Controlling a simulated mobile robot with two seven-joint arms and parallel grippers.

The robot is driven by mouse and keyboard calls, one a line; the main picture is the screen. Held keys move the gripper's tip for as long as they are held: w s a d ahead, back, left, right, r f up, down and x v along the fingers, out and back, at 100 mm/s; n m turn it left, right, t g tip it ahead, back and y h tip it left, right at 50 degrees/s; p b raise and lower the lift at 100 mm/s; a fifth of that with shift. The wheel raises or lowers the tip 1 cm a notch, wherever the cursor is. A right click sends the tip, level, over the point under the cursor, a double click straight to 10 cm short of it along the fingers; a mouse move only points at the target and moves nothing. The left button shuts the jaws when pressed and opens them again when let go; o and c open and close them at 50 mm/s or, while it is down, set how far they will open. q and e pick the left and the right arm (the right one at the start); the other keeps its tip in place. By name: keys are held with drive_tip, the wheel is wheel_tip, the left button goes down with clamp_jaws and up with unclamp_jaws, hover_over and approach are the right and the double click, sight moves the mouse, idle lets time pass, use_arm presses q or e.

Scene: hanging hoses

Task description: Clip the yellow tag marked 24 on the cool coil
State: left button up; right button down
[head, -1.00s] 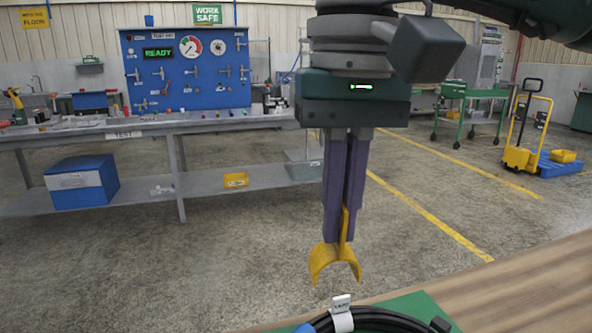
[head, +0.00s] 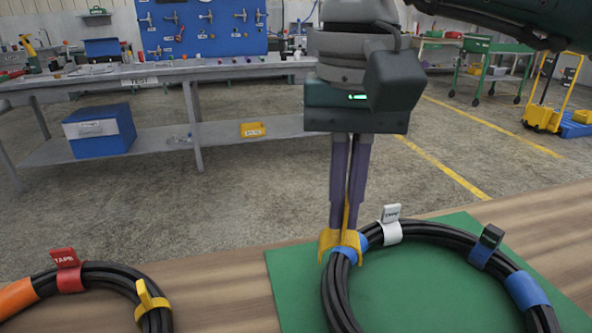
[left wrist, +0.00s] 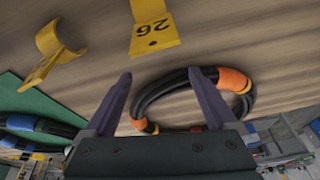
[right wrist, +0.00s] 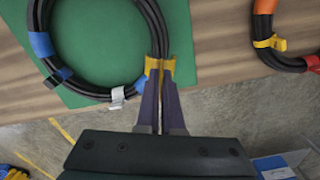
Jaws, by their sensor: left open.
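My right gripper (head: 347,222) points down and is shut on the upright fin of a yellow tag (head: 329,242). The tag's curved clip sits at the black hose coil with blue bands (head: 336,296), beside a blue band. The right wrist view shows the tag (right wrist: 152,64) across the hose bundle; I cannot tell whether it is fully seated. Its number is not readable. My left gripper (left wrist: 160,78) shows only in the left wrist view, open and empty. There, a yellow tag marked 26 (left wrist: 155,38) and another yellow clip (left wrist: 48,50) are on the wooden table.
The blue-banded coil lies on a green mat (head: 410,292) and carries a white tag (head: 391,225) and a dark clip (head: 487,245). A second coil with an orange band (head: 15,297) lies left, with red (head: 66,270) and yellow (head: 152,305) tags. Bare wood separates them.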

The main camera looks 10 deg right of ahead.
sight(343, 238)
use_arm(q)
drive_tip(key=shift+a, duration=0.1)
drive_tip(key=shift+d, duration=0.25)
use_arm(e)
drive_tip(key=shift+d, duration=0.15)
use_arm(q)
drive_tip(key=shift+f, duration=0.1)
use_arm(e)
drive_tip(key=shift+f, duration=0.2)
use_arm(q)
drive_tip(key=shift+f+b, duration=0.75)
drive_tip(key=shift+b, duration=0.1)
use_arm(e)
drive_tip(key=shift+f, duration=1.4)
use_arm(q)
drive_tip(key=shift+f+b, duration=0.5)
drive_tip(key=shift+f, duration=0.05)
use_arm(e)
drive_tip(key=shift+f, duration=0.4)
use_arm(q)
drive_tip(key=shift+f, duration=0.15)
use_arm(e)
drive_tip(key=shift+f, duration=0.1)
use_arm(q)
drive_tip(key=shift+b, duration=0.45)
use_arm(e)
drive_tip(key=shift+s+f, duration=0.1)
drive_tip(key=shift+f, duration=0.05)
